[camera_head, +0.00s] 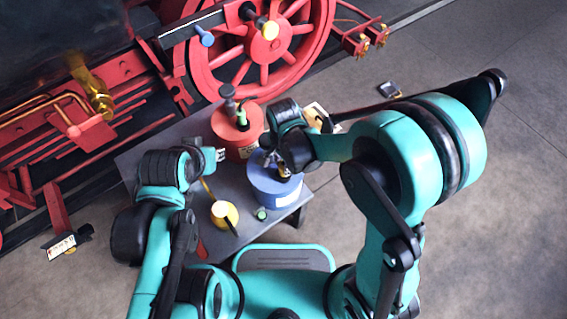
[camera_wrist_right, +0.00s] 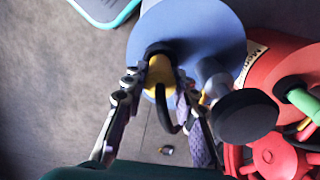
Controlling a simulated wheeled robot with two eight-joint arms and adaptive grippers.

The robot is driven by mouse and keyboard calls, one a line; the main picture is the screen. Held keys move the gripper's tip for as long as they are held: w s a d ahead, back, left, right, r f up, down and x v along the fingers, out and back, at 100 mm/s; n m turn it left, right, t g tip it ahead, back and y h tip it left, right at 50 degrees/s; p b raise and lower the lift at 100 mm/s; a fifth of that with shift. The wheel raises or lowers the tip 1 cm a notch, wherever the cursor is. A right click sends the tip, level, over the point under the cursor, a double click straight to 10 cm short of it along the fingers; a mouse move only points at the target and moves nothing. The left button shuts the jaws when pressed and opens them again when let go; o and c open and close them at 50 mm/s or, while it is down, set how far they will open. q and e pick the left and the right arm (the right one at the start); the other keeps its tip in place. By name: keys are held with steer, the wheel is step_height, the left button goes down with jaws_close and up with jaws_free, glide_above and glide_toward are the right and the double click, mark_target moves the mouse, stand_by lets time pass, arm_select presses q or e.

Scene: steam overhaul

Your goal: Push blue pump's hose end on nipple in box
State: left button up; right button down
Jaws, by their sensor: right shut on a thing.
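The blue pump (camera_head: 275,190) stands on the dark table, partly behind my right arm. In the right wrist view its round blue top (camera_wrist_right: 200,25) and a dark plunger knob (camera_wrist_right: 245,118) show. My right gripper (camera_head: 284,168) is over the pump's top. In the right wrist view its fingers close on the yellow hose end (camera_wrist_right: 160,75), with a black hose curving beside it. My left gripper (camera_head: 215,155) is left of the red pump; its finger opening is unclear. I cannot make out the box or its nipple.
The red pump (camera_head: 232,142) stands behind the blue one. A yellow can (camera_head: 224,214) and a small green-topped item (camera_head: 261,213) are at the table's (camera_head: 160,140) front. The red-wheeled locomotive (camera_head: 264,75) is behind. A small dark object (camera_head: 390,90) lies on the floor.

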steer(key=shift+r, duration=0.15)
steer(key=shift+r+p, duration=2.15)
steer(key=shift+r, duration=0.5)
